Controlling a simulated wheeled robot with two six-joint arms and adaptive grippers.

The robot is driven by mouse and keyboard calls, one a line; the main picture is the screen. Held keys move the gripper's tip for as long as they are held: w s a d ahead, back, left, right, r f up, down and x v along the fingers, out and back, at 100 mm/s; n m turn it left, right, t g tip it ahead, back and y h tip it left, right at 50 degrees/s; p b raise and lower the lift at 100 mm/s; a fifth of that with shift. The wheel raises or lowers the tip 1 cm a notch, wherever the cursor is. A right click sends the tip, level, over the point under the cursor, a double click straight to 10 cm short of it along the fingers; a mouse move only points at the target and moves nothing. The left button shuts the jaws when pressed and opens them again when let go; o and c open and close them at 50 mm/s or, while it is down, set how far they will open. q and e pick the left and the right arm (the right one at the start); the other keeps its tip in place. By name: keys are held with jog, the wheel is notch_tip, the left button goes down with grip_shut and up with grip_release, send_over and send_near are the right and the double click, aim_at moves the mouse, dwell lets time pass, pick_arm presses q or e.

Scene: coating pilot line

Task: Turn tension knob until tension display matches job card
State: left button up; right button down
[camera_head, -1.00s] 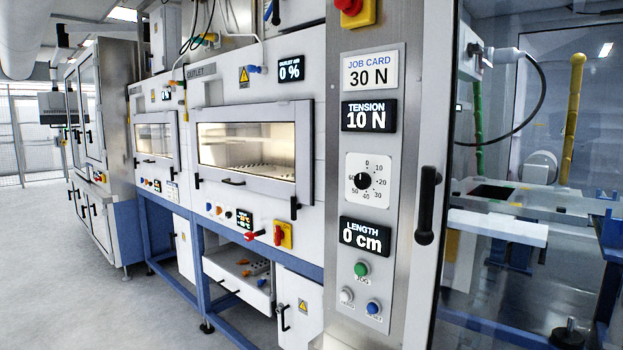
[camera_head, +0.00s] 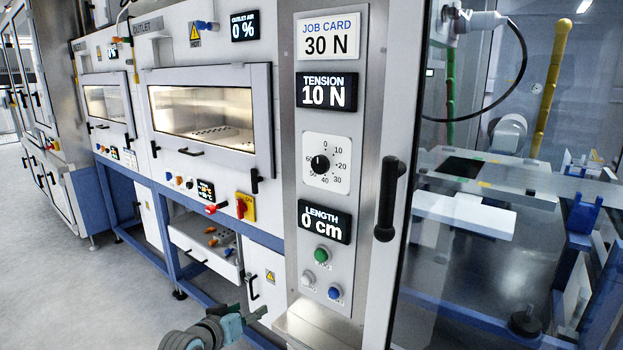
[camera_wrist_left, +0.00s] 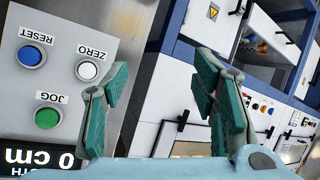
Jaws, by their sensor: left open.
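The job card (camera_head: 329,34) reads 30 N. Below it, the tension display (camera_head: 326,91) reads 10 N. The black tension knob (camera_head: 320,164) sits on a white dial plate marked from 0 to 60; its pointer is too small to read surely. My left gripper (camera_head: 254,317) is low at the bottom of the head view, below and left of the knob and touching nothing visible. In the left wrist view, my left gripper (camera_wrist_left: 160,88) has its green-padded fingers wide apart and empty. The knob is outside that view. My right gripper is not in view.
Below the knob are the length display (camera_head: 325,221) at 0 cm, a green jog button (camera_head: 321,255), a white zero button (camera_head: 308,278) and a blue reset button (camera_head: 334,293). A black door handle (camera_head: 388,198) sticks out to the right. Ovens stand left; the floor there is clear.

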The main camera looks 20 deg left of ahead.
pick_arm(q)
notch_tip(320, 180, up, 16)
jog(key=w+d+m+t+h+p, duration=0.1)
jog(key=d+t, duration=0.1)
jog(key=d, duration=0.1)
jog(key=m+t+h+p, duration=0.2)
jog(key=m+h, duration=0.2)
jog(key=h, duration=0.1)
send_near(317, 165)
jog(key=shift+y, duration=0.4)
jog(key=x, duration=0.2)
jog(key=p+x, duration=0.1)
jog(key=x, duration=0.2)
jog(key=p+x, duration=0.1)
jog(key=x, duration=0.2)
jog(key=shift+d+r, duration=0.2)
jog(key=shift+d, duration=0.15)
jog(key=shift+a, duration=0.1)
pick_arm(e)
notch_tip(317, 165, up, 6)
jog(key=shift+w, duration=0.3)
pick_arm(q)
jog(key=shift+c, duration=0.4)
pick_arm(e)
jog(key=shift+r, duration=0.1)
pick_arm(q)
jog(key=c, duration=1.1)
